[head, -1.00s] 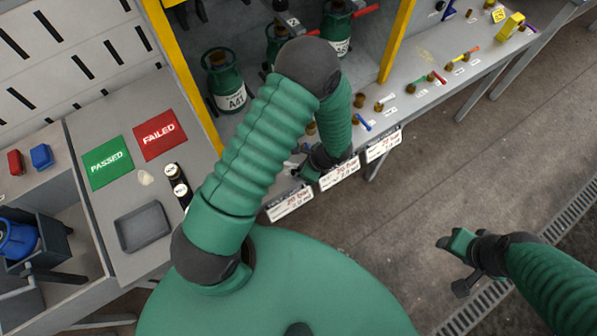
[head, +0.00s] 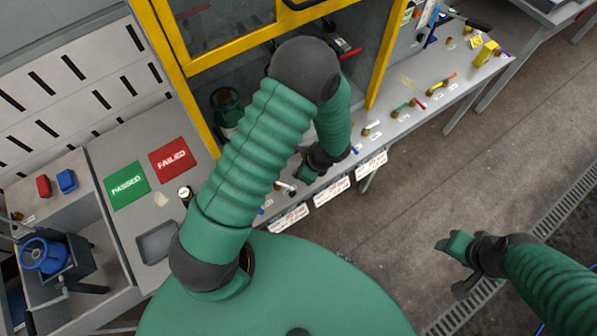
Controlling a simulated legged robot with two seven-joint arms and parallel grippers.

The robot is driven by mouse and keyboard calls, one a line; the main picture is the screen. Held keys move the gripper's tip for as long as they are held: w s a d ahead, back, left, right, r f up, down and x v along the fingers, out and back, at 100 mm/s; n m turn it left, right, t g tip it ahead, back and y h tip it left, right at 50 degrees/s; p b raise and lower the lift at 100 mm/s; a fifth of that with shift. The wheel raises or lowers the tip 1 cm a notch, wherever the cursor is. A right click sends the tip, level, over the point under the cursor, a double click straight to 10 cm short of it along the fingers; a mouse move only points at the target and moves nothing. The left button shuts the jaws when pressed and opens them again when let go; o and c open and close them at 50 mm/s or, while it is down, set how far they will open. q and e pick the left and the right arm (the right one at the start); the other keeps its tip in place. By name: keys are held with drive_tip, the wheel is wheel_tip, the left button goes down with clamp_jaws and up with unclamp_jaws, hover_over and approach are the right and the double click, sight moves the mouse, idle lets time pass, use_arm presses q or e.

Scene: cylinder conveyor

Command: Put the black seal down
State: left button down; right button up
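I cannot make out the black seal in the head view. My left arm comes in from the left and crosses the middle of the picture. My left gripper (head: 309,172) is low over the front edge of the bench (head: 402,128), close to a small white-handled fitting (head: 285,187). Its fingers are small and partly covered by the wrist, so I cannot tell whether it is open or holds anything. My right gripper (head: 458,265) is over the open floor at the right, its fingers apart and empty.
A yellow-framed cabinet (head: 183,82) stands behind the bench, with a green cylinder (head: 227,106) inside. Several valves with coloured handles line the bench. Green PASSED (head: 127,186) and red FAILED (head: 172,158) plates, a grey tray (head: 158,243) and a black-and-white canister (head: 185,194) lie left.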

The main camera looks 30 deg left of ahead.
use_arm(q)
drive_tip(key=shift+a+r, duration=0.2)
drive_tip(key=shift+r, duration=0.05)
use_arm(e)
drive_tip(key=shift+w+a+r, duration=0.1)
drive_tip(key=shift+a+r, duration=0.15)
use_arm(q)
drive_tip(key=c, duration=2)
unclamp_jaws()
drive_tip(key=shift+a, duration=0.1)
drive_tip(key=o, duration=1.4)
drive_tip(key=shift+d, duration=0.2)
drive_tip(key=shift+o, duration=0.8)
drive_tip(key=shift+a, duration=0.1)
